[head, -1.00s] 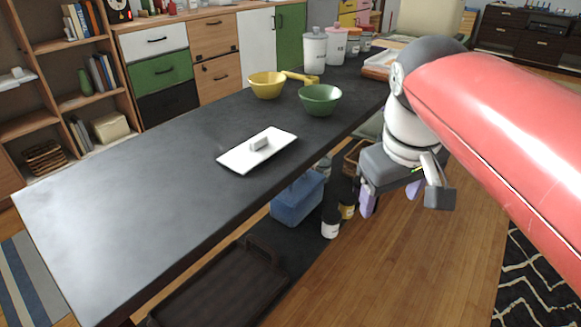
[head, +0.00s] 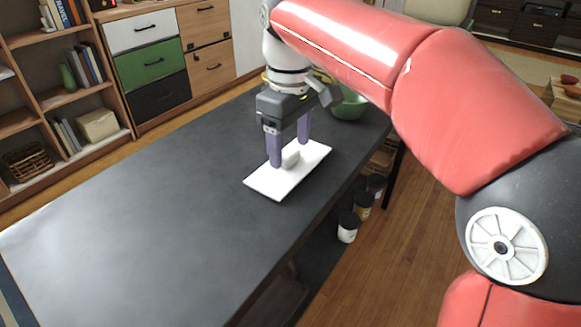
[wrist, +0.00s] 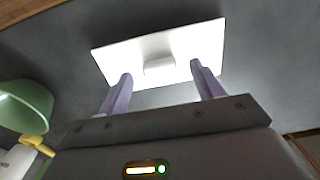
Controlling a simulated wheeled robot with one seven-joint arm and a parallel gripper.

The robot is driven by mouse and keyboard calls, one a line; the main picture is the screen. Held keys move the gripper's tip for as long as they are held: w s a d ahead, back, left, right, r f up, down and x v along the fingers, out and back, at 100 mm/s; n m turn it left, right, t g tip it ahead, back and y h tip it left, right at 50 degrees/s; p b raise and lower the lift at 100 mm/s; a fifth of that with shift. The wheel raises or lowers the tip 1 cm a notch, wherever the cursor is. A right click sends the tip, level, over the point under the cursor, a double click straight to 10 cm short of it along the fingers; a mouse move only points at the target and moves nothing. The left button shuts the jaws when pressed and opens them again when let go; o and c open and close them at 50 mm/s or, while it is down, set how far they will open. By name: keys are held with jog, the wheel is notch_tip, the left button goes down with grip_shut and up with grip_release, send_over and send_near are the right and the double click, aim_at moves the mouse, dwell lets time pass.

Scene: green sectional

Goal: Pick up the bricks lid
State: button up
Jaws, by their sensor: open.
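The bricks lid (head: 270,183) is a flat white rectangular plate with a small raised block handle (head: 291,158) in its middle. It lies flat on the dark table. My gripper (head: 290,155) is over the lid, pointing down, with its two purple fingers apart and the handle between or close to them in the head view. In the wrist view the lid (wrist: 120,57) lies beyond the open fingertips (wrist: 160,72), and its handle (wrist: 159,66) sits between them in the picture. I cannot tell whether the fingers touch the lid.
The dark table (head: 130,220) has wide clear room left of the lid. A green bowl (head: 350,106) stands behind my gripper; it also shows in the wrist view (wrist: 30,105) beside a yellow item (wrist: 38,145). Several jars (head: 348,228) stand below the table's right edge.

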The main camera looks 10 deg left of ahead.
jog(key=shift+f, duration=0.75)
jog(key=c, duration=1.1)
